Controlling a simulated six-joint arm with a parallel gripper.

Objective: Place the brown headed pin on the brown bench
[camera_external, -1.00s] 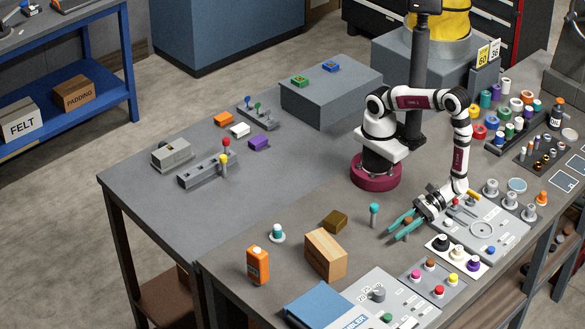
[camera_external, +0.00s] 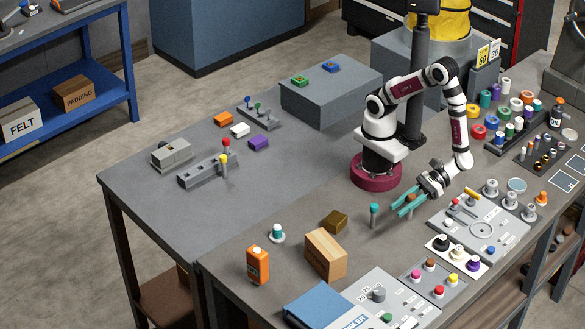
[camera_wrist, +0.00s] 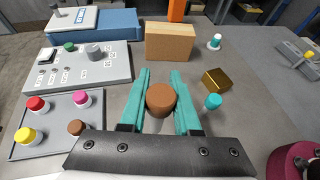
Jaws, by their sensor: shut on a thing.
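The brown headed pin (camera_wrist: 161,100) is between the two teal fingers of my gripper (camera_wrist: 160,75) in the wrist view, its round brown head facing the camera. The fingers are shut on it; its lower part is mostly hidden. In the external view my gripper (camera_external: 399,210) holds the pin (camera_external: 410,198) above the table, left of the grey panel. A small brown-gold block (camera_external: 335,221), which appears to be the brown bench, lies on the table left of the gripper. It also shows in the wrist view (camera_wrist: 217,79), ahead and right of the pin, with nothing on it.
A teal headed pin (camera_external: 374,209) stands between my gripper and the brown block. A wooden block (camera_external: 325,254) stands close to the brown block. The table behind the brown block is clear.

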